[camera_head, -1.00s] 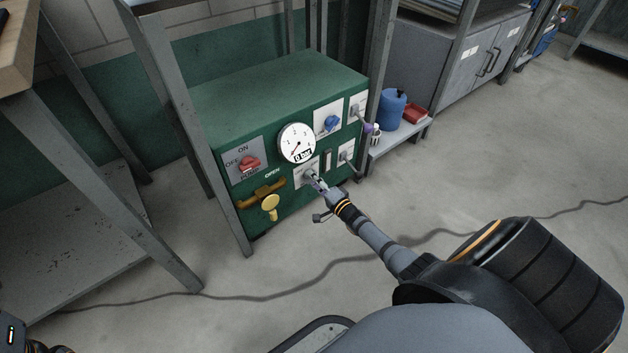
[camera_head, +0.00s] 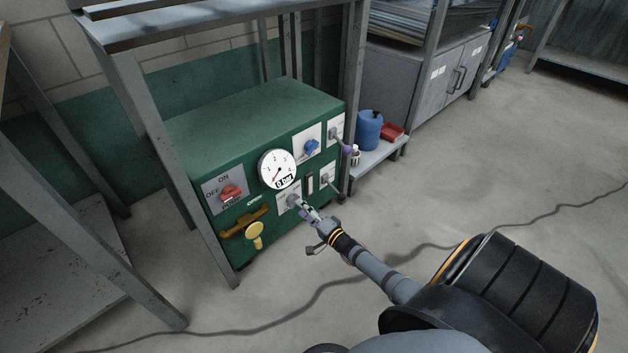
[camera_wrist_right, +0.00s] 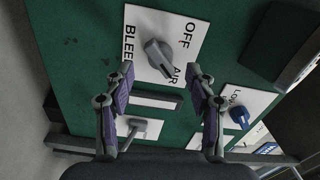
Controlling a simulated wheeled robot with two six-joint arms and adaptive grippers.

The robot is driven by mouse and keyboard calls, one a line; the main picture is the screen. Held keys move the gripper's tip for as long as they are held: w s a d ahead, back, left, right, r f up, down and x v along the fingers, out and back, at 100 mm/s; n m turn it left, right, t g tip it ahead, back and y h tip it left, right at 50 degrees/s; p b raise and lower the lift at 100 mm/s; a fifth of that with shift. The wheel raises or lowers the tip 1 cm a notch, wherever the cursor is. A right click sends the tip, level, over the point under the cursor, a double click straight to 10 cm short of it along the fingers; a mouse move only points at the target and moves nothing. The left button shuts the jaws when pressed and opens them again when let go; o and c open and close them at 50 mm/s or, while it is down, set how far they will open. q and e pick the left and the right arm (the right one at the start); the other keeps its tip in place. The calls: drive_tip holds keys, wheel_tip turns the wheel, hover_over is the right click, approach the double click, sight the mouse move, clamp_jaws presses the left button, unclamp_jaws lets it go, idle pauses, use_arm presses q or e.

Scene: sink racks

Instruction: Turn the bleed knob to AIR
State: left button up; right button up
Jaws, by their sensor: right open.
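The bleed knob (camera_wrist_right: 158,57) is a grey lever knob on a white plate (camera_wrist_right: 142,22) marked BLEED, OFF and AIR. In the right wrist view its long end points down and right, close to the AIR lettering; its exact setting is hard to tell. In the head view the knob (camera_head: 293,199) is on the lower front of the green cabinet (camera_head: 262,108). My right gripper (camera_wrist_right: 161,74) is open, with one finger on each side of the knob's lower end in the picture; contact cannot be told. It also shows at the panel in the head view (camera_head: 307,211). My left gripper is out of view.
Around the knob are a gauge (camera_head: 277,169) reading 0 bar, a red switch (camera_head: 231,193), a blue knob (camera_head: 311,147) and a yellow handle (camera_head: 254,232). A table leg (camera_head: 185,190) stands left of the panel. Open floor lies in front, crossed by a cable.

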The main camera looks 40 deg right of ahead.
drive_tip(key=s, duration=0.8)
drive_tip(key=shift+s+d, duration=0.25)
drive_tip(key=shift+d, duration=0.05)
